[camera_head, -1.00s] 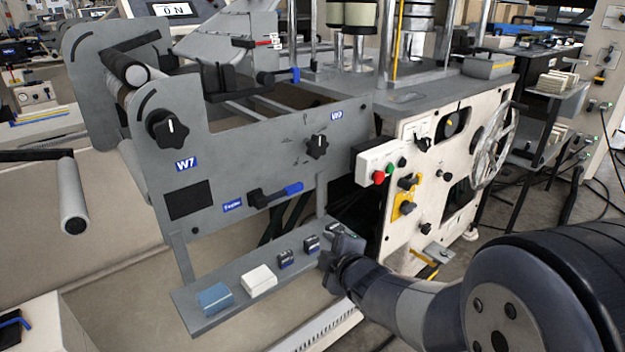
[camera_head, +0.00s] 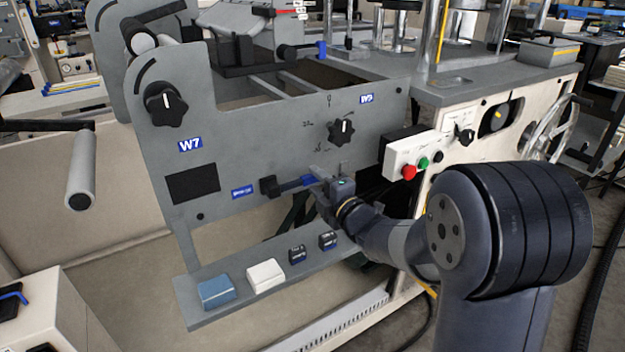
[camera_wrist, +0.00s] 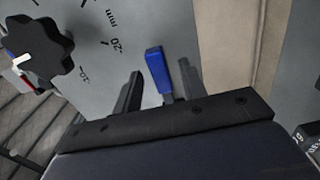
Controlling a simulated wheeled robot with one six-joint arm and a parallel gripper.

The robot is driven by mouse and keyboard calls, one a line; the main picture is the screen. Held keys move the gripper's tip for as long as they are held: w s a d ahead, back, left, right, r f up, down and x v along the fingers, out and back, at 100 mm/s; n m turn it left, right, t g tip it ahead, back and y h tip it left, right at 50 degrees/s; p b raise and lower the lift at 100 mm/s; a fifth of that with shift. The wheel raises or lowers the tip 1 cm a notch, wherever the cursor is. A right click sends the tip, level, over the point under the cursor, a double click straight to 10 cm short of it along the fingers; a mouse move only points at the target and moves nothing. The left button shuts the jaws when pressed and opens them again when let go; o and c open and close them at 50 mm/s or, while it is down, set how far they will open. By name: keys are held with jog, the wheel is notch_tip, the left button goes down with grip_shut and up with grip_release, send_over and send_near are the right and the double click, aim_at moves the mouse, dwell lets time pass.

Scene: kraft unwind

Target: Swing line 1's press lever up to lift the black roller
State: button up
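A black lever with a blue handle (camera_head: 291,186) sticks out from the grey side panel (camera_head: 255,130), roughly level and pointing right, beside a small blue label. My gripper (camera_head: 318,184) is at the handle's right end. In the wrist view, the blue handle (camera_wrist: 156,72) stands between the two parted black fingers (camera_wrist: 160,88), with gaps on both sides. A second blue-ended lever (camera_head: 308,50) lies higher up near the rollers. A black roller (camera_head: 150,28) sits at the upper left; I cannot tell which lever bears on it.
A shelf (camera_head: 205,316) below holds small blocks. A red and green button box (camera_head: 410,158) is to the right.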

jog(key=shift+x, duration=1.4)
jog(key=shift+c, duration=0.2)
grip_shut()
